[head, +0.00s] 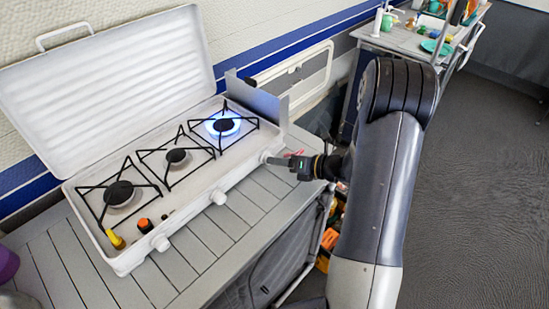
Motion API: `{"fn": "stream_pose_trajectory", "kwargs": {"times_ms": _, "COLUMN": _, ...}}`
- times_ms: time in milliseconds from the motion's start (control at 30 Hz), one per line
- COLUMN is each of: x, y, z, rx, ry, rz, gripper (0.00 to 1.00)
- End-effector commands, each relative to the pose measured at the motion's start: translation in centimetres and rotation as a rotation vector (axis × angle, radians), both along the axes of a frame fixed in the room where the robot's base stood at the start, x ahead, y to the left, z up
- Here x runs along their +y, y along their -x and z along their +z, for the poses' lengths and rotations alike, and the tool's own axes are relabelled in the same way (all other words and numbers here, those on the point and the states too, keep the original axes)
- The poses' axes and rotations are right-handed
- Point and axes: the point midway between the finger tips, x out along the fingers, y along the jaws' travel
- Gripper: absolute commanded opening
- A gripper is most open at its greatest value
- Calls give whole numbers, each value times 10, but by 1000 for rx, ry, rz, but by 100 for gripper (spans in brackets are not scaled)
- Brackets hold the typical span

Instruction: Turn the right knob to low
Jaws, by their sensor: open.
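A white camp stove (145,215) with its lid raised stands on a slatted table. It has three burners, and the right burner (222,126) is lit with a blue flame. The right knob (266,157) is on the stove's front face at its right end, partly hidden by my gripper. My gripper (276,160) is open, with its fingertips at the right knob. I cannot tell whether they touch it or how the knob is turned.
The middle knob (218,197) and left knob (161,243) are along the same front face. A yellow item (115,239) and an orange item (145,225) are at the stove's front left. A metal wind shield (262,103) stands at its right end. The grey floor (480,190) at right is clear.

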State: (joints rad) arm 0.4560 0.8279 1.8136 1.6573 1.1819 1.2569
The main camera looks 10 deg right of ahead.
Motion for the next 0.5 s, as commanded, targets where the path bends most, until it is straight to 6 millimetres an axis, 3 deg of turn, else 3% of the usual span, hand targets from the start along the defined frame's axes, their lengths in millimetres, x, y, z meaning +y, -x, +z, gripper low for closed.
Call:
{"fn": "stream_pose_trajectory", "kwargs": {"times_ms": 200, "x": 17, "y": -15, "z": -7, "rx": 0, "ry": 0, "rz": 2, "gripper": 51}}
{"fn": "stream_pose_trajectory", "kwargs": {"times_ms": 500, "x": 19, "y": -17, "z": -8, "rx": -1, "ry": 1, "rz": 0, "gripper": 51}}
